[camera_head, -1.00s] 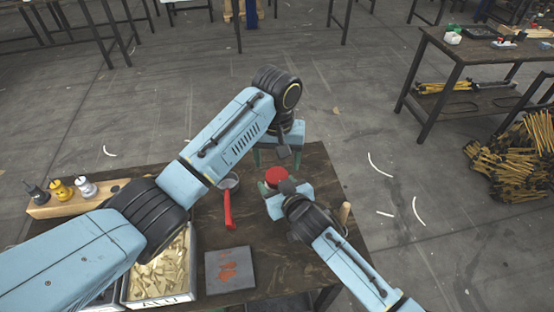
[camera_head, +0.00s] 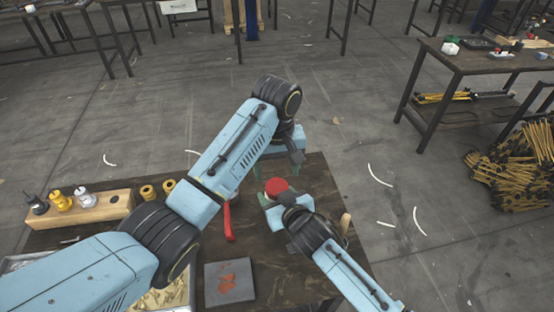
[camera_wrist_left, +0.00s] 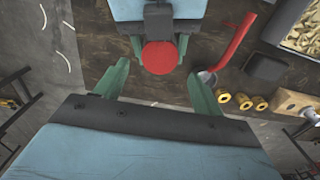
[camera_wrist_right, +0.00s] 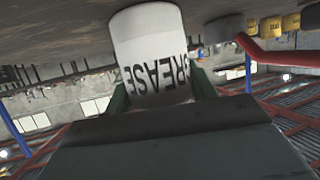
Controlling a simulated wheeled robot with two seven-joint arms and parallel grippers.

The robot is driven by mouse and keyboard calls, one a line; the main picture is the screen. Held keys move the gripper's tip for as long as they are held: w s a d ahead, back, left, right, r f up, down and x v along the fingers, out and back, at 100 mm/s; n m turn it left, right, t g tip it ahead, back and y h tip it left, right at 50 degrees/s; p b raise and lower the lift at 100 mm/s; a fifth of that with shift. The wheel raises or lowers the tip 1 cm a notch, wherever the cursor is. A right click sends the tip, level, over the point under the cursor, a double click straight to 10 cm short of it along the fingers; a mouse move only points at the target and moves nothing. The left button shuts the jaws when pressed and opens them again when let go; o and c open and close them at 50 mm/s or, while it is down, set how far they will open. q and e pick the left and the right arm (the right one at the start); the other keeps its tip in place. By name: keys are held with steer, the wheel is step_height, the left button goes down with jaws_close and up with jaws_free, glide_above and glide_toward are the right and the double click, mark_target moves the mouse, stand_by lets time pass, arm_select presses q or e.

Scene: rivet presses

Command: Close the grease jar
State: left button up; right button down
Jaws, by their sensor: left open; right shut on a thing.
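The white grease jar (camera_wrist_right: 155,55), with black GREASE lettering, stands between the fingers of my right gripper (camera_wrist_right: 160,95), which is shut on it. A round red lid (camera_head: 277,187) is above the jar position in the head view, and it shows face-on in the left wrist view (camera_wrist_left: 160,57). I cannot tell whether the lid is seated on the jar, as the rim is hidden. My left gripper (camera_wrist_left: 158,88) is open, with its green fingers apart on either side of the lid's line and not touching it.
A red handle (camera_head: 228,222) lies left of the jar. A grey pad (camera_head: 229,283) with reddish marks is at the front. A wooden block (camera_head: 80,210) with small bottles and yellow rings (camera_head: 148,192) are at the left. A bin of brass-coloured parts (camera_head: 160,300) is partly behind my left arm.

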mark_target(277, 186)
arm_select(q)
steer(key=shift+f, duration=2.65)
steer(key=shift+c, duration=0.4)
steer(key=c, duration=0.9)
steer(key=shift+m, duration=1.6)
steer(key=shift+c, duration=0.2)
steer(key=o, duration=1.1)
steer(key=shift+r, duration=0.1)
steer(key=shift+r, duration=2.2)
